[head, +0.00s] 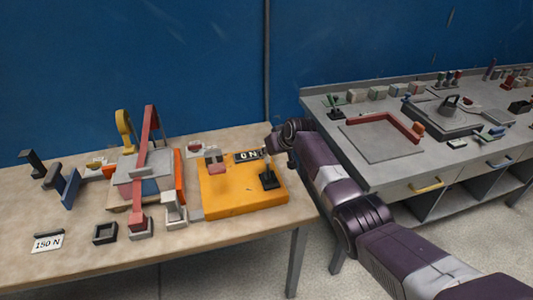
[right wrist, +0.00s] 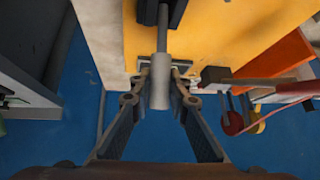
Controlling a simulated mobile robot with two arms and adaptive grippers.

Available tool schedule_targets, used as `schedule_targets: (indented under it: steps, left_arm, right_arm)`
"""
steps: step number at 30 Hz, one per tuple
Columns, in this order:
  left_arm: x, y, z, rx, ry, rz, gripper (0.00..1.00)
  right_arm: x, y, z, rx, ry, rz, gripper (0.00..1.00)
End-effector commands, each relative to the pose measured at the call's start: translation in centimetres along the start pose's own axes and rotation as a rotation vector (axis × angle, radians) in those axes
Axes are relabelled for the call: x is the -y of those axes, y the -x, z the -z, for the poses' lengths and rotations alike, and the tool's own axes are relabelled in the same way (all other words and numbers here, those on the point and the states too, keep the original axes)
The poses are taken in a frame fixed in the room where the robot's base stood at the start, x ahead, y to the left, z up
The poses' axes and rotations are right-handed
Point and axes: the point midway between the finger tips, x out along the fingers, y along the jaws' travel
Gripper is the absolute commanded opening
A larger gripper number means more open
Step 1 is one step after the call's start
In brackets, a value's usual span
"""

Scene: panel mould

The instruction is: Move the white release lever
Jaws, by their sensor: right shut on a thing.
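The white release lever has a pale cylindrical handle (right wrist: 159,92) on a grey rod, rising from a black base (head: 268,180) on the yellow plate (head: 235,199). In the right wrist view the black base shows at the top, over the yellow plate. My right gripper (right wrist: 160,72) is shut on the pale handle, with one finger on each side. In the head view my right gripper (head: 270,145) is at the plate's far right corner, beside the "ON" sign (head: 248,156); the handle is mostly hidden there. My left gripper is not in view.
Left of the plate stand a red-barred clamp (head: 146,150) over a grey block, a yellow-handled piece (head: 124,130) and a white bracket (head: 174,207). A "150 N" card (head: 48,242) lies at the front left. A grey bench (head: 400,181) stands at the right.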

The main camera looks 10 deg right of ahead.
Motion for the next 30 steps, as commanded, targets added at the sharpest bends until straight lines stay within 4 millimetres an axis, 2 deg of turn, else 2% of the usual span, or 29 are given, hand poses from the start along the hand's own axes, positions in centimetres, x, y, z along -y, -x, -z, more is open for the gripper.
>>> schedule_targets:
  steps: [2,3,7,20,30]
  left_arm:
    - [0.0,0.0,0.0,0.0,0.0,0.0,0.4]
    - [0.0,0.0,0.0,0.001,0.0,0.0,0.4]
    - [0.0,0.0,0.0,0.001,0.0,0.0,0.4]
    - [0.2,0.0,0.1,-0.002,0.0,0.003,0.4]
    - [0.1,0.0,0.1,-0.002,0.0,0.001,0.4]
  right_arm:
    - [0.0,0.1,0.2,-0.006,0.0,0.0,0.0]
    - [0.0,0.1,0.2,-0.006,0.0,0.0,0.2]
    - [0.0,0.1,0.2,-0.005,0.0,0.0,0.34]
    - [0.0,0.5,0.1,-0.004,0.001,0.0,0.34]
    - [-0.1,3.9,0.1,-0.005,0.001,-0.001,0.34]
